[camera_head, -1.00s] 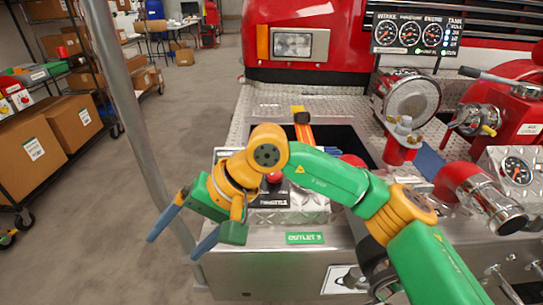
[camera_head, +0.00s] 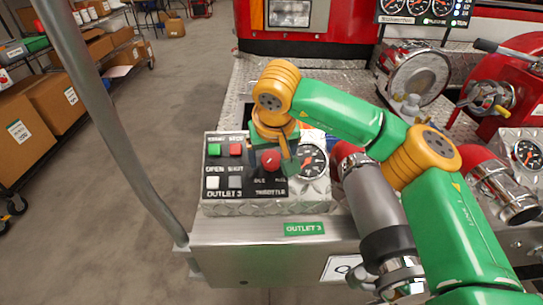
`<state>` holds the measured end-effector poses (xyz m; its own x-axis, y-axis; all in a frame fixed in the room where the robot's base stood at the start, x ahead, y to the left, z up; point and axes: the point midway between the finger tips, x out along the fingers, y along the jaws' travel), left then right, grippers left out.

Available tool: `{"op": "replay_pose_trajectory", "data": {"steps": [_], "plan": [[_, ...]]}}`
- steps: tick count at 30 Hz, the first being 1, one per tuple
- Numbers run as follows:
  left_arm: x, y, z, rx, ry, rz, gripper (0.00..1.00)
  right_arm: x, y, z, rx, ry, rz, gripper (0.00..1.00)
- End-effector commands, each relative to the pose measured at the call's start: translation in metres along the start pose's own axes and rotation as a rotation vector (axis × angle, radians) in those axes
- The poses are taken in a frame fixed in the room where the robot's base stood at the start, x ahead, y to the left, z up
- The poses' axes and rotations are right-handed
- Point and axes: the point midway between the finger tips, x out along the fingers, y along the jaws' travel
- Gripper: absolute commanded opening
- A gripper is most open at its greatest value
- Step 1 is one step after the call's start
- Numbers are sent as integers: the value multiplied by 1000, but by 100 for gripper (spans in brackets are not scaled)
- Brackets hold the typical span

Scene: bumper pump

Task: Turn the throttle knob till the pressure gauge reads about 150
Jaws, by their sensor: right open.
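The throttle knob (camera_head: 271,161) is a red round knob on the black plate of the outlet 3 control panel (camera_head: 206,205), above the label THROTTLE. A round pressure gauge (camera_head: 312,161) with a dark face sits just right of it, partly covered by my arm; its reading is too small to tell. My right gripper (camera_head: 277,150) reaches over the panel from behind, at the knob's upper right. It is open; one finger shows beside the knob and the rest is hidden behind the wrist. I cannot tell whether it touches the knob. My left gripper is out of view.
Green (camera_head: 214,150) and red (camera_head: 235,150) buttons sit left of the knob, with white (camera_head: 212,183) and grey (camera_head: 235,182) ones below. A grey pole (camera_head: 110,110) stands at left. A gauge board (camera_head: 425,10) and a red-ended pipe (camera_head: 500,190) lie to the right.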

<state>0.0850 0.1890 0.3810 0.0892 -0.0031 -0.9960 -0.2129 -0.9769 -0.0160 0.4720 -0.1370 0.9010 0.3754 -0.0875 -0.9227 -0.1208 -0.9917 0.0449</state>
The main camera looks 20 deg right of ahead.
Motion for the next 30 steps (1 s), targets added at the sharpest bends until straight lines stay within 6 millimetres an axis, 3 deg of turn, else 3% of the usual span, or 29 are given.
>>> {"op": "replay_pose_trajectory", "data": {"steps": [1,10,20,30], "plan": [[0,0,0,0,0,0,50,0,0,0,0,0,0,80],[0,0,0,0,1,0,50,0,0,0,0,0,-1,0],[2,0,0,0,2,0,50,0,0,0,56,2,-9,0],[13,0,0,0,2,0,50,2,0,1,313,14,-46,0]]}}
